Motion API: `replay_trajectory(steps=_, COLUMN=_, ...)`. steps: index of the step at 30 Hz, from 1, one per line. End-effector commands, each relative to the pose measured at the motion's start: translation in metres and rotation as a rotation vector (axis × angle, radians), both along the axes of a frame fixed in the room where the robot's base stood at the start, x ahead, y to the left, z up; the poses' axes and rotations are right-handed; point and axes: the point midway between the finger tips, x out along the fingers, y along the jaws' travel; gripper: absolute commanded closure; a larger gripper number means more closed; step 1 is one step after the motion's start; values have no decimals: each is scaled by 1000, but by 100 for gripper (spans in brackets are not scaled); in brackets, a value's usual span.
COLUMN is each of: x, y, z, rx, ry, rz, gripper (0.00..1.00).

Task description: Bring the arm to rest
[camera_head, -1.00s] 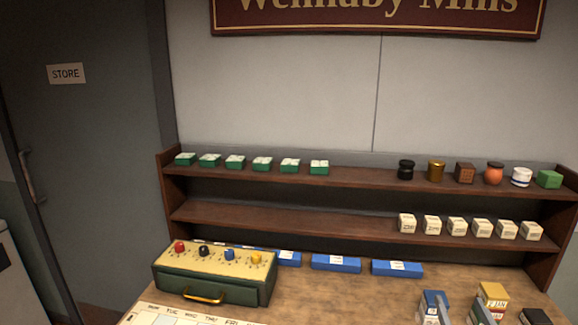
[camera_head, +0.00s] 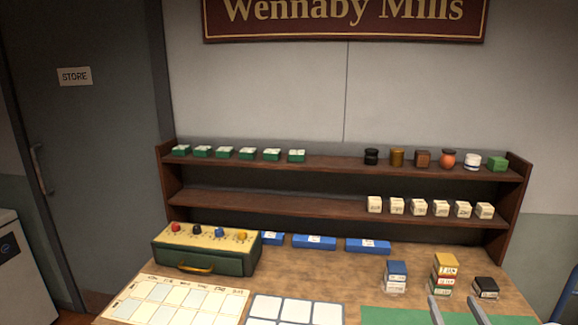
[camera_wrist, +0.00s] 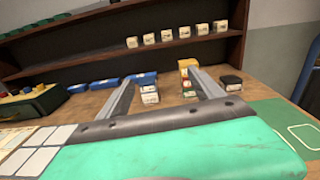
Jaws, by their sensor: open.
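My gripper (camera_head: 456,308) shows at the bottom right of the head view, its two grey fingers apart. In the wrist view my gripper (camera_wrist: 163,82) has its fingers spread with nothing held between them. It is over the front of the wooden table (camera_head: 330,262), near a green mat (camera_head: 395,315). Beyond the fingers stand small stacks of boxes: a blue-topped stack (camera_head: 396,276), a yellow-topped stack (camera_head: 444,271) and a black-topped one (camera_head: 485,287). Whether the fingers touch any stack cannot be told for certain, but they seem apart from them.
A two-tier shelf (camera_head: 330,176) with small boxes and jars runs along the back. A green case (camera_head: 206,248) with coloured knobs, a day chart (camera_head: 175,300), a white-celled tray (camera_head: 295,309) and blue boxes (camera_head: 314,242) lie on the table. Bare wood shows in the middle.

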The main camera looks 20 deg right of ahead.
Motion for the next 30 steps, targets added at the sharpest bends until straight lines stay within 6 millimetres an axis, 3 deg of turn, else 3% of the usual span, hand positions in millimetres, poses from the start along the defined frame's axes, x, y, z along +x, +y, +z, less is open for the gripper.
replay_trajectory(steps=8, x=48, y=42, z=-13, rx=-142, ry=162, rz=166, gripper=24)
replay_trajectory(steps=14, x=89, y=94, z=-30, rx=-347, ry=350, rz=366, gripper=24)
replay_trajectory(steps=17, x=111, y=132, z=-44, rx=-510, ry=472, rz=513, gripper=24)
replay_trajectory(steps=21, x=136, y=211, z=-70, rx=-882, ry=678, rz=826, gripper=24)
replay_trajectory(steps=23, x=139, y=251, z=-82, rx=-1105, ry=767, rz=998, gripper=24)
replay_trajectory(steps=24, x=136, y=277, z=-88, rx=-1267, ry=816, rz=1116, gripper=24)
replay_trajectory(steps=27, x=119, y=330, z=-98, rx=-1673, ry=893, rz=1392, gripper=24)
replay_trajectory(steps=30, x=90, y=370, z=-97, rx=-2059, ry=898, rz=1637, gripper=24)
